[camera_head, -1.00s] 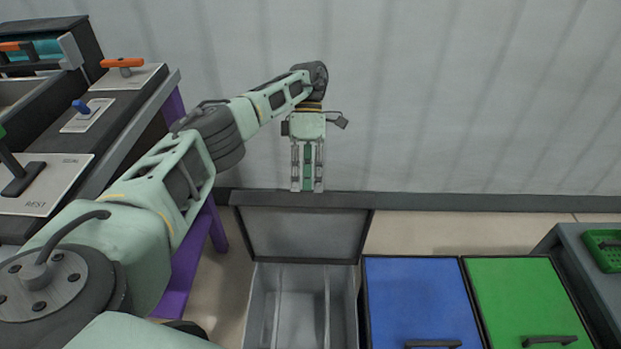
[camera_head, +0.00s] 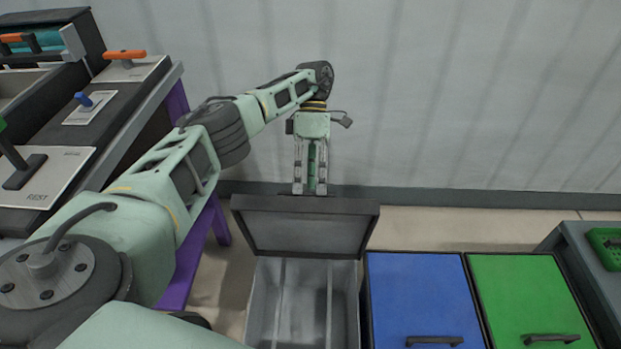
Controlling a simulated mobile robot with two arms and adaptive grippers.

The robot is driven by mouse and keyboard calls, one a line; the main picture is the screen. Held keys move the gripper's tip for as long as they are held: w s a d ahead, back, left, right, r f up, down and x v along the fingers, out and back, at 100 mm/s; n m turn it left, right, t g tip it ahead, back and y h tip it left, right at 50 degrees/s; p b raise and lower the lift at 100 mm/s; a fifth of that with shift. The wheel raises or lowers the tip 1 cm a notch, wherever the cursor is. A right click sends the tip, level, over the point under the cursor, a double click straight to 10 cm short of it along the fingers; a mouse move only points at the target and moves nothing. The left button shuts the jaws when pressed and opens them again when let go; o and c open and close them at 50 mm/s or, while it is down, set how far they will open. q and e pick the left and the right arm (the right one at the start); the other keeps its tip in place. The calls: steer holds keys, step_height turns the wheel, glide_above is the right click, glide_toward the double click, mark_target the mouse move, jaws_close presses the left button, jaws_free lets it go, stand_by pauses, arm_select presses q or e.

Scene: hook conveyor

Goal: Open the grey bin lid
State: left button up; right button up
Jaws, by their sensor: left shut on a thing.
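The grey bin (camera_head: 251,305) stands open at the bottom middle, and I can see down into its empty-looking inside. Its grey lid (camera_head: 303,233) is swung up at the back edge, tilted, with its underside facing me. My left gripper (camera_head: 310,190) points down at the lid's raised top edge, its fingers close together. The fingertips meet the lid's edge, and what lies between them is hidden behind the lid. My right gripper is not in view.
A blue-lidded bin (camera_head: 420,300) and a green-lidded bin (camera_head: 525,300) stand shut to the right. A grey table with a green basket (camera_head: 607,248) is at the far right. A control console (camera_head: 70,150) on a purple frame is at the left. A pale wall is behind.

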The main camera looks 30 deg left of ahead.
arm_select(q)
steer(key=shift+a+f, duration=0.1)
steer(key=shift+f, duration=0.25)
step_height(320, 180, up, 11)
steer(key=shift+f, duration=0.2)
stand_by(0.6)
